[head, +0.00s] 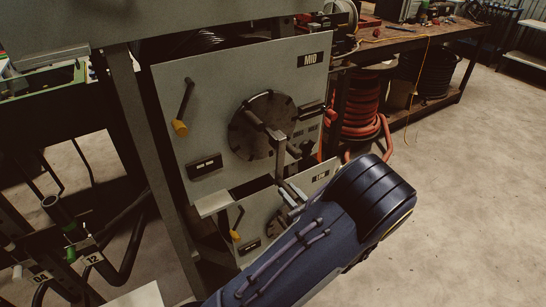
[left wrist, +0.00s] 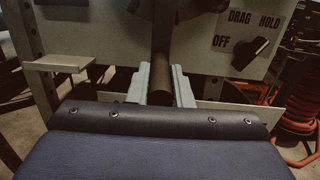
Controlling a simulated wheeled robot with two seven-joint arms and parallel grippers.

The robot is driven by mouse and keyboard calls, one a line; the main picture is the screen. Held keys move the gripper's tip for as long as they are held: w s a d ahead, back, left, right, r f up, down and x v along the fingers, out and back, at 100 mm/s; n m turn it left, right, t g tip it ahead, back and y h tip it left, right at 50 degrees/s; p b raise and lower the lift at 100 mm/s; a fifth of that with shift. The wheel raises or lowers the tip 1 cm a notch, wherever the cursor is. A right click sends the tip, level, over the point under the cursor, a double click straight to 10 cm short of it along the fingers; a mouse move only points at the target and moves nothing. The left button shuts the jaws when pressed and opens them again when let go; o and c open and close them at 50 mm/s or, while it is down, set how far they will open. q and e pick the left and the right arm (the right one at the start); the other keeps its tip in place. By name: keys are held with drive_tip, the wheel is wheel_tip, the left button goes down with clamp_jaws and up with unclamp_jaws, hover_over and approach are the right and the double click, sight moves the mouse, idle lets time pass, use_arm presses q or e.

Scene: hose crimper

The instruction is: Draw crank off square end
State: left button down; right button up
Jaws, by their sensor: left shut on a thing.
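The crank (head: 279,150) is a dark bar that stands out from the round dark disc (head: 247,139) on the grey panel marked MID. Its upper arm runs across the disc's face and its grip hangs down. My left gripper (head: 290,193) is shut on the lower part of the grip. In the left wrist view the two pale fingers of my left gripper (left wrist: 160,86) stand either side of the dark cylindrical grip of the crank (left wrist: 161,60). The square end is not visible, and I cannot tell whether the crank still sits on it. My right gripper is out of view.
A knob with DRAG, HOLD and OFF marks (left wrist: 250,53) is close right of the grip. A yellow-tipped lever (head: 183,108) is on the panel's left. A lower panel marked LOW (head: 321,177) is beneath. Red hose coils (head: 357,116) stand right; the floor at right is open.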

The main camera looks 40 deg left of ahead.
sight(296, 200)
use_arm(q)
drive_tip(key=shift+s+d, duration=0.1)
drive_tip(key=shift+d, duration=0.15)
drive_tip(key=shift+v, duration=1.4)
drive_tip(key=shift+s+r, duration=0.1)
drive_tip(key=shift+r, duration=0.05)
